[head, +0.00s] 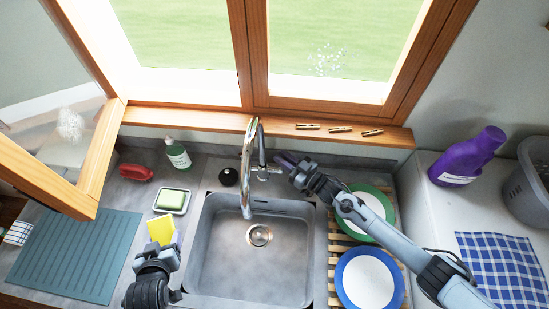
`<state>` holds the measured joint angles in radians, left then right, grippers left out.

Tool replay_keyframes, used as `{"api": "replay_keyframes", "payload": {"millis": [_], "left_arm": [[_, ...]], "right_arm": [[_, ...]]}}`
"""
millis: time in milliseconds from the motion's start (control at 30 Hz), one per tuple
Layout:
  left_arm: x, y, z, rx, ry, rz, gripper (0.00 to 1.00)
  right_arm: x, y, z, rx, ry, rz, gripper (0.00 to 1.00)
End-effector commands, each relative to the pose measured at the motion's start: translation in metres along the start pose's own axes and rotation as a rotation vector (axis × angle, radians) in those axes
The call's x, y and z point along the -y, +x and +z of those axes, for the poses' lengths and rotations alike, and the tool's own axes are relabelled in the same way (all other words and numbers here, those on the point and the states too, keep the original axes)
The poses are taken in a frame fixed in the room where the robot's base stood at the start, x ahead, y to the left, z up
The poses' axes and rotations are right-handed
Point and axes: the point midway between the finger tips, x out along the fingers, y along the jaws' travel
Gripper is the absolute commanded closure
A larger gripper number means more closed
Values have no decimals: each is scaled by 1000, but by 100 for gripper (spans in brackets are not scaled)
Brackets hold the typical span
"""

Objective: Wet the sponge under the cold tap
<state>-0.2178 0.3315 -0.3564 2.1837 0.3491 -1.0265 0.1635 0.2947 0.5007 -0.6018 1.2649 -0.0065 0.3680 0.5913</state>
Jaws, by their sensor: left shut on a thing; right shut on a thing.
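The yellow sponge (161,230) is held upright in my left gripper (164,246), beside the sink's left edge and away from the spout. The chrome tap (247,165) stands behind the grey sink (215,255), its tall curved spout reaching over the basin. My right gripper (283,160) is shut at the tap's handle on its right side; its fingers hide most of the handle. I cannot make out any stream of water below the spout. The basin is empty, with a round drain (259,235) in it.
Plates (368,280) lie on a wooden rack at right. A purple bottle (468,158) is farther right. An open window sash (60,165) overhangs the left counter.

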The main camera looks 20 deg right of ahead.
Motion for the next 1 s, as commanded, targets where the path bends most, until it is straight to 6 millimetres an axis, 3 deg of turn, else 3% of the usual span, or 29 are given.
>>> {"api": "replay_keyframes", "payload": {"millis": [33,200,567,600,700,1000], "left_arm": [[0,8,10,1,0,0,57],[0,19,24,0,0,0,57],[0,19,24,0,0,0,57],[0,19,24,0,0,0,57],[0,19,24,0,0,0,57],[0,19,24,0,0,0,57]], "right_arm": [[4,-2,7,-27,-33,-2,100],[13,-8,7,-106,-152,-5,100],[15,-10,3,-127,-190,-7,100],[15,-10,3,-127,-190,-7,80],[15,-10,3,-127,-190,-7,65],[15,-10,2,-127,-190,-7,65]]}}
